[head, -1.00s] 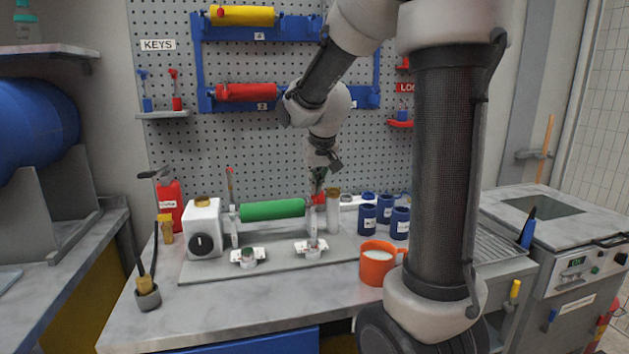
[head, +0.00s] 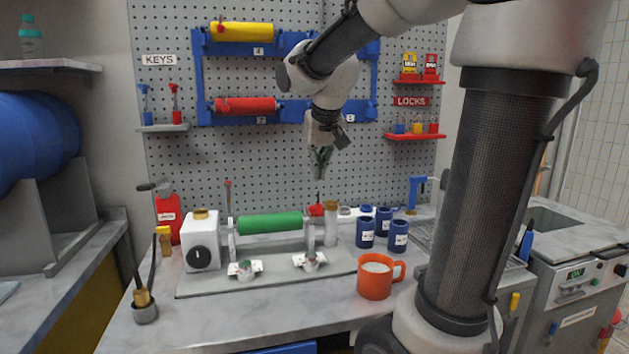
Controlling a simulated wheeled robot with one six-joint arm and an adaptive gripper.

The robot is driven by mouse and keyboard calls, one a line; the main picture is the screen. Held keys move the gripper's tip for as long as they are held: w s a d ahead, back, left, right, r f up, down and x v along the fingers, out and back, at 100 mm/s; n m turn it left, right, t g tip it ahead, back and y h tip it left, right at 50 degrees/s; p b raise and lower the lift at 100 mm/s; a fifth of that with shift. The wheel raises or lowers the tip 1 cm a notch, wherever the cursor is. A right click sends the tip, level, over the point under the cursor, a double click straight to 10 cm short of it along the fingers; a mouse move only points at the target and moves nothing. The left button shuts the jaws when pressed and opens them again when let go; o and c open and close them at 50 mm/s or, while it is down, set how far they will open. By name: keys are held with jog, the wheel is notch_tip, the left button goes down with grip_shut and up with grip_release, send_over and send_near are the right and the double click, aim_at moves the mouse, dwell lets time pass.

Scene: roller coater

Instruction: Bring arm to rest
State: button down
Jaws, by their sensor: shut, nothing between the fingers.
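My gripper (head: 320,172) is shut and empty. It points down and hangs in the air before the pegboard, above the right end of the roller coater. My arm reaches in from the upper right, folded at the elbow. The roller coater has a white motor box (head: 202,252) with a black knob and a green roller (head: 270,223) lying level between its supports. The gripper is apart from the roller and from the red part (head: 316,210) near the roller's right end.
An orange mug (head: 375,277) with white contents stands at the bench's front right. Several blue canisters (head: 365,232) stand behind it. A blue rack (head: 296,119) holds a red roller (head: 245,105) and a yellow roller (head: 242,31). A red lock shelf (head: 415,136) hangs at right.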

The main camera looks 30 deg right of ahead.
jog(key=s+a+f+n, duration=0.1)
jog(key=s+f, duration=0.2)
jog(key=s, duration=0.8)
jog(key=s+a+f+n+g+y, duration=0.1)
jog(key=s+f, duration=0.3)
jog(key=s, duration=0.6)
jog(key=shift+s+a+n, duration=0.4)
jog(key=shift+a+n, duration=0.2)
jog(key=shift+a, duration=0.15)
jog(key=shift+a, duration=0.1)
